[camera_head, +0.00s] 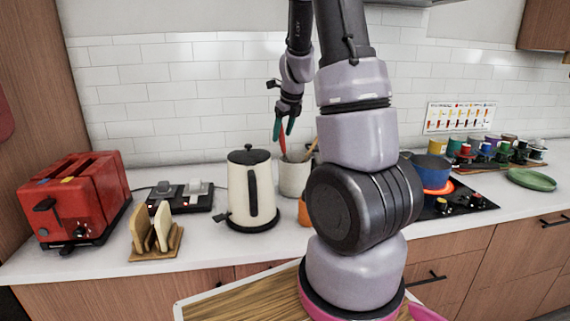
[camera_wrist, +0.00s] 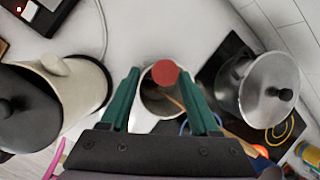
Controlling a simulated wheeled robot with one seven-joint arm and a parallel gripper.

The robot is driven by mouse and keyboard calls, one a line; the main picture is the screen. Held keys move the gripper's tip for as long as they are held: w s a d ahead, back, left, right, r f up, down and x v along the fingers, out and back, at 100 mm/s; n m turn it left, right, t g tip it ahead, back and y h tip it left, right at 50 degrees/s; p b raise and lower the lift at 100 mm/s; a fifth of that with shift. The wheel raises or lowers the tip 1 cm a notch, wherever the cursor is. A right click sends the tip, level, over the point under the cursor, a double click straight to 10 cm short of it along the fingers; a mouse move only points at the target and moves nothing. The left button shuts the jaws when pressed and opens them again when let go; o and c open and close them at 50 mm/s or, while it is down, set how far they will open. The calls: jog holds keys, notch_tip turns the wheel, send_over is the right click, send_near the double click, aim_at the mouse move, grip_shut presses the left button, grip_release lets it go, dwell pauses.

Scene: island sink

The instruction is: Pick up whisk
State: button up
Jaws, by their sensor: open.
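A red utensil handle (camera_head: 282,141) stands upright in a grey-white utensil crock (camera_head: 293,177) on the counter. It may be the whisk's handle, but its lower part is hidden in the crock. My gripper (camera_head: 284,128) is above the crock, pointing down with its green fingers open. In the wrist view, the handle's round red end (camera_wrist: 165,73) lies between the open fingertips (camera_wrist: 159,80), with no clear contact on either side. The crock's rim (camera_wrist: 146,88) shows below it, and a wooden utensil leans inside the crock.
A cream kettle (camera_head: 236,190) stands close left of the crock. A steel lidded pot (camera_wrist: 262,92) is on its right in the wrist view. A red toaster (camera_head: 75,198) and a toast rack (camera_head: 155,236) are left, a blue pot (camera_head: 431,172) right on the hob.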

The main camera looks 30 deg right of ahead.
aim_at(284, 154)
jog(key=shift+x, duration=1.2)
grip_shut()
